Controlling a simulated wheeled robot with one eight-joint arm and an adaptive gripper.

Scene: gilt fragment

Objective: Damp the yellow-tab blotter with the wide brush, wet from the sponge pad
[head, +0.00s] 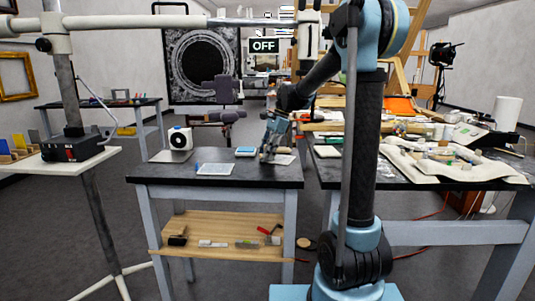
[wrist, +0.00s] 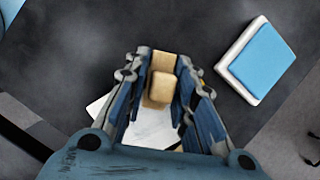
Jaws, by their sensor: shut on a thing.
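My gripper (head: 268,153) is over the right part of the dark table. In the wrist view my gripper (wrist: 163,100) is shut on the pale wooden wide brush (wrist: 160,88). Its bristles are hidden. A white blotter (head: 284,160) lies beneath the gripper, and part of it shows between the fingers in the wrist view (wrist: 150,131). I cannot tell whether the brush touches it, and its tab is not clear. The blue sponge pad (head: 245,150) sits in a white tray left of the gripper; it also shows at the upper right in the wrist view (wrist: 266,58).
Another pale blotter (head: 215,169) with a blue mark at its left end lies near the front edge of the table (head: 160,172). A white device (head: 179,138) stands at the back left. A crowded worktable (head: 330,175) adjoins on the right. The front left of the table is bare.

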